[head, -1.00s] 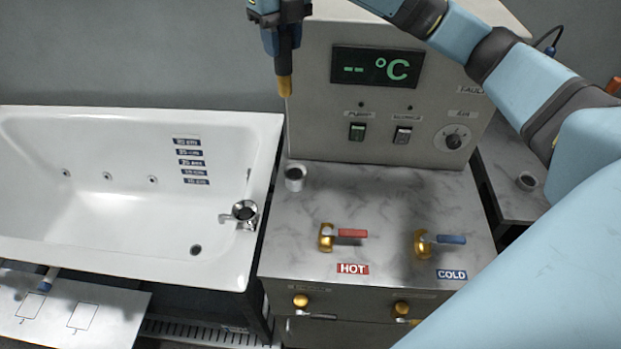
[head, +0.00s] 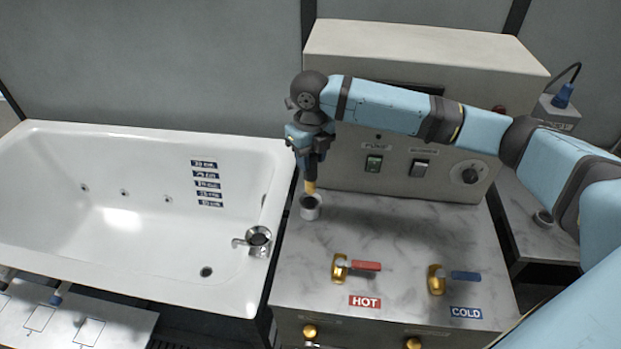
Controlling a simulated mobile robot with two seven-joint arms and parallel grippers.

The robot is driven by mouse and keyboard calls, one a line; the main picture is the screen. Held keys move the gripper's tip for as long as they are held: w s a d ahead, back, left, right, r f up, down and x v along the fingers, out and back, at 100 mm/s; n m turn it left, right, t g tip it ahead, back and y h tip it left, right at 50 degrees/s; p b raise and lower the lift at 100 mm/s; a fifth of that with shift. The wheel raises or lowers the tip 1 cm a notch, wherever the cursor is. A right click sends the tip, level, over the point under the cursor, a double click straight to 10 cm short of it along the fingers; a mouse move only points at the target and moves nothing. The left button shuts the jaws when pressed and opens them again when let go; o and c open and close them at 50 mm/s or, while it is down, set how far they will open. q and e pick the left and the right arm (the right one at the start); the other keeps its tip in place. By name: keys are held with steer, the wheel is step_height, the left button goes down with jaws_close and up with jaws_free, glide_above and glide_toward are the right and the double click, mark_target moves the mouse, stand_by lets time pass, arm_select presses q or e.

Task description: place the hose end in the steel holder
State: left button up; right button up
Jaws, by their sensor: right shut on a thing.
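My right gripper (head: 311,160) points down over the back left corner of the marble counter. It is shut on the hose end (head: 310,187), whose yellow brass tip shows below the fingers. The steel holder (head: 311,209) is a short, round, light-coloured cup with a dark opening, standing on the counter. The tip is upright at the holder's mouth and overlaps its far rim in the picture. I cannot tell whether it is inside the opening or just above it. My left gripper is not in view.
A white bathtub (head: 140,140) with a chrome spout (head: 257,240) lies left of the counter (head: 390,230). The red HOT lever (head: 362,266) and blue COLD lever (head: 463,276) stand at the counter's front. The control box (head: 430,60) rises close behind the holder.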

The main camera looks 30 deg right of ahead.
mark_target(311, 181)
steer(key=shift+f, duration=3.8)
steer(key=shift+p, duration=0.3)
steer(key=o, duration=1)
steer(key=shift+f, duration=0.15)
step_height(311, 181, up, 12)
steer(key=shift+r+b, duration=0.2)
steer(key=shift+b, duration=0.5)
steer(key=shift+f, duration=0.1)
